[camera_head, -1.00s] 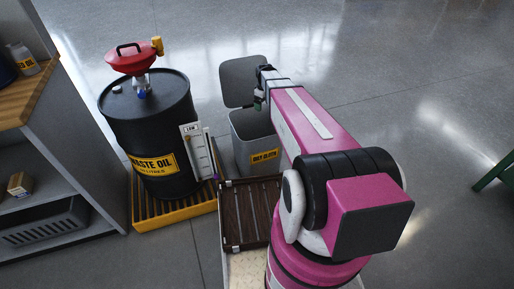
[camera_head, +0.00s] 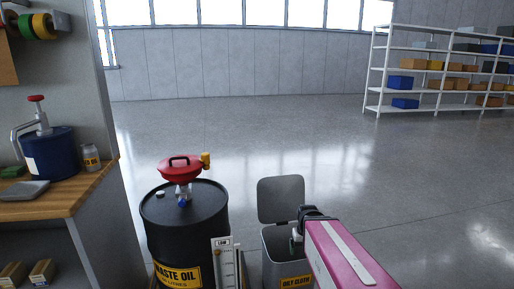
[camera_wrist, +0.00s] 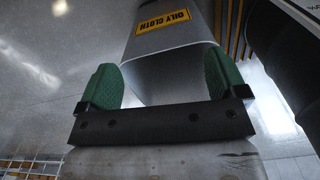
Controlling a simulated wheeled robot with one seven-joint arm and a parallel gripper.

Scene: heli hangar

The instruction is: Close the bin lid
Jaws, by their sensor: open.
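The grey bin (camera_head: 275,262) with a yellow "OILY CLOTH" label stands on the floor right of the black drum. Its lid (camera_head: 281,199) is open and stands upright at the back of the bin. My gripper (camera_head: 298,240) is over the right side of the bin opening, in front of the lid. In the wrist view my gripper (camera_wrist: 163,88) has its two green fingers wide apart with nothing between them. The bin (camera_wrist: 165,48) lies beyond the fingers, its label and rim showing. I cannot tell whether the fingers touch the bin or lid.
The black waste oil drum (camera_head: 186,228) with a red funnel (camera_head: 180,171) stands left of the bin, a white gauge panel (camera_head: 226,265) between them. A workbench (camera_head: 60,192) is at the left. Shelves (camera_head: 440,75) stand far right. The floor behind and right is clear.

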